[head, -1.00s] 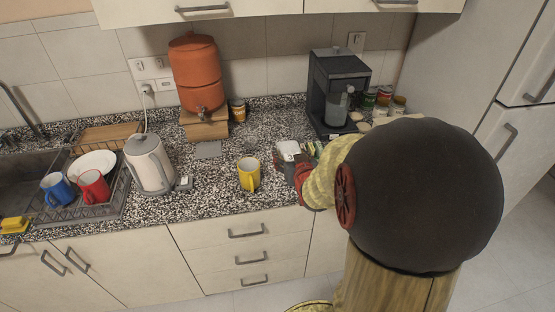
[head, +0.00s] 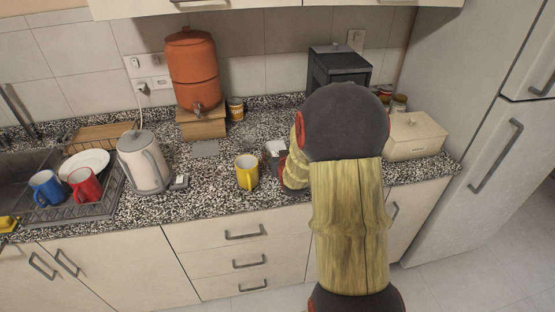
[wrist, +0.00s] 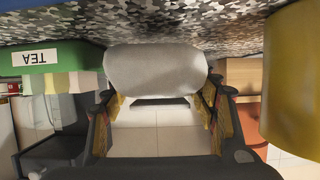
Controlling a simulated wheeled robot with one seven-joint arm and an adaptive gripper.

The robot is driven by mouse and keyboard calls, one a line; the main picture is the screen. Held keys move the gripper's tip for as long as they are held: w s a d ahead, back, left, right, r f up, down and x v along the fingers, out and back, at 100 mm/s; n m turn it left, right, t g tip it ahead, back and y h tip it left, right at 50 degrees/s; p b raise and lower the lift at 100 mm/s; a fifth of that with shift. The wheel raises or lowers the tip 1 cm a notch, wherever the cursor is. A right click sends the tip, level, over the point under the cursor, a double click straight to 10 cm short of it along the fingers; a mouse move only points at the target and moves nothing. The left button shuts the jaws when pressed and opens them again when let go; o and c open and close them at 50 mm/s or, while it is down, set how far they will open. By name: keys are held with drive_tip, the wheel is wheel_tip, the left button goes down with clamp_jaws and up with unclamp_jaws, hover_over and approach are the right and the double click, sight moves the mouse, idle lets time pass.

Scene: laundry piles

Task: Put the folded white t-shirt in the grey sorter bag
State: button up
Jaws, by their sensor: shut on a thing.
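I see a kitchen counter, with no folded t-shirt that I can make out and no grey sorter bag in either view. In the wrist view, a plain pale grey-white rounded thing (wrist: 155,68) lies between the fingers of my gripper (wrist: 160,92), which is shut on it. I cannot tell whether it is cloth. In the head view, a small white patch (head: 275,148) shows at the gripper, right of the yellow mug (head: 246,173). My arm hides most of the gripper there.
A green tin marked TEA (wrist: 42,57) is close on the wrist view's left. The black coffee machine (head: 338,65) stands behind my arm, a cream box (head: 414,138) to its right. The kettle (head: 142,162) and dish rack (head: 95,205) are at left.

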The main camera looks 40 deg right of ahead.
drive_tip(key=shift+f, duration=0.95)
drive_tip(key=shift+f+b, duration=0.2)
drive_tip(key=shift+b, duration=0.15)
drive_tip(key=o, duration=1.3)
drive_tip(key=shift+r, duration=0.1)
